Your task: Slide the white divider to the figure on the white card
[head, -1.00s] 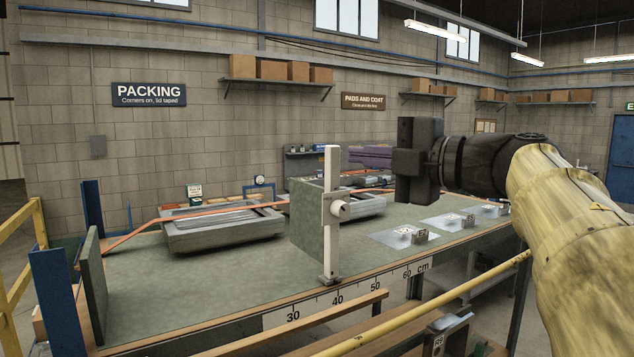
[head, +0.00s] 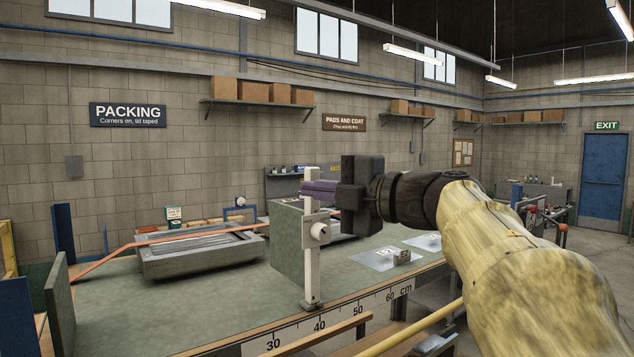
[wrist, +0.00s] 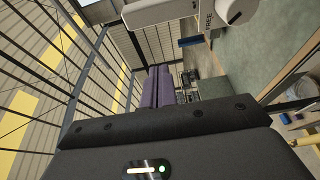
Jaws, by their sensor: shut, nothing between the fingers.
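My gripper (head: 352,196) is dark and shut, empty, just right of the post's upper part in the head view. I cannot tell whether they touch. In the wrist view the divider (wrist: 160,12) crosses the top, with the word FREE beside its knob.
A grey tray (head: 200,258) with an orange strap lies left of the divider. A wooden rail (head: 325,340) and a yellow rail (head: 405,330) run before the bench. The bench's left front is clear.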

